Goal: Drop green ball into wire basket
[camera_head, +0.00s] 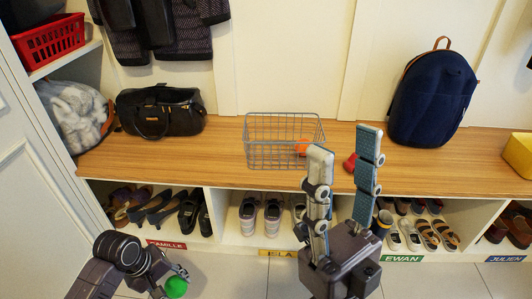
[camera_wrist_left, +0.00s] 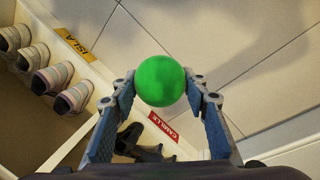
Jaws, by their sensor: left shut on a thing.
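The green ball (camera_wrist_left: 162,81) is held between the two fingers of my left gripper (camera_wrist_left: 161,88). In the head view the ball (camera_head: 176,287) shows at the bottom left, with my left gripper (camera_head: 166,277) low in front of the cubbies. The wire basket (camera_head: 265,160) stands on the wooden bench, up and to the right of that gripper; an orange item (camera_head: 302,147) shows through its wires. My right gripper (camera_head: 345,142) points up in front of the bench, right of the basket, with its fingers apart.
A red item (camera_head: 350,162) lies on the bench (camera_head: 225,176), seen between my right fingers. A black bag (camera_head: 160,112) stands left and a navy backpack (camera_head: 433,98) right. Shoes fill the cubbies below. Bare bench lies between bag and basket.

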